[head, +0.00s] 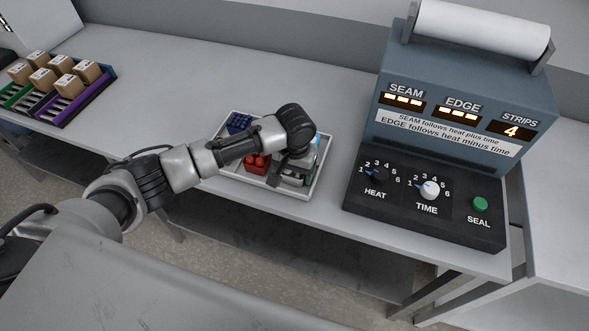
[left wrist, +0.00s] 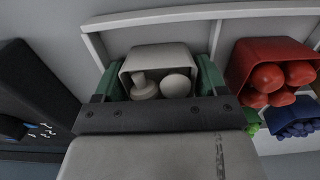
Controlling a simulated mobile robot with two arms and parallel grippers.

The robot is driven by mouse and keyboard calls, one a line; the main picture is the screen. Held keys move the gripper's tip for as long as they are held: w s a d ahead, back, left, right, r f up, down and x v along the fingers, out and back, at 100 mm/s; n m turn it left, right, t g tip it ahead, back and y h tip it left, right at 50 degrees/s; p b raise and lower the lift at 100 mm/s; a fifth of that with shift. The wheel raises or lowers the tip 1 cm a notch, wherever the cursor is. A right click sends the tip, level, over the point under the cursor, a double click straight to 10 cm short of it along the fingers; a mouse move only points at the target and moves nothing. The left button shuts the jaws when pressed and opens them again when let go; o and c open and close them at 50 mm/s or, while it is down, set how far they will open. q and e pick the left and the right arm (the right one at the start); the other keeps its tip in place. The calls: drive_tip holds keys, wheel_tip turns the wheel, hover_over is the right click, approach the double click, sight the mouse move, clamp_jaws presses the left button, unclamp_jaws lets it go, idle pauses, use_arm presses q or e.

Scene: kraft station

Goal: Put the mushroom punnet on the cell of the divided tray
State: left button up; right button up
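The mushroom punnet (left wrist: 160,72) is a pale grey tub with white mushrooms in it. In the left wrist view it sits between the green-padded fingers of my left gripper (left wrist: 160,90), with a pad against each side. The divided tray (head: 241,181) is light grey and lies on the bench; its wall (left wrist: 185,14) runs behind the punnet. The punnet is over or in the tray's near right cell; whether it touches the floor is hidden. In the head view my left gripper (head: 292,174) points down there and mostly hides the punnet. My right gripper is not in view.
A red punnet (head: 257,161) and a blue punnet (head: 238,122) stand in other cells. The sealing machine (head: 425,205) stands close to the right of the tray. Boxes (head: 60,64) in coloured racks stand far left. The bench between is clear.

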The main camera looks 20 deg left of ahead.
use_arm(q)
drive_tip(key=shift+r, duration=0.2)
wheel_tip(320, 180, up, 11)
drive_tip(key=shift+r+b, duration=0.15)
drive_tip(key=shift+b, duration=0.65)
drive_tip(key=shift+r, duration=0.35)
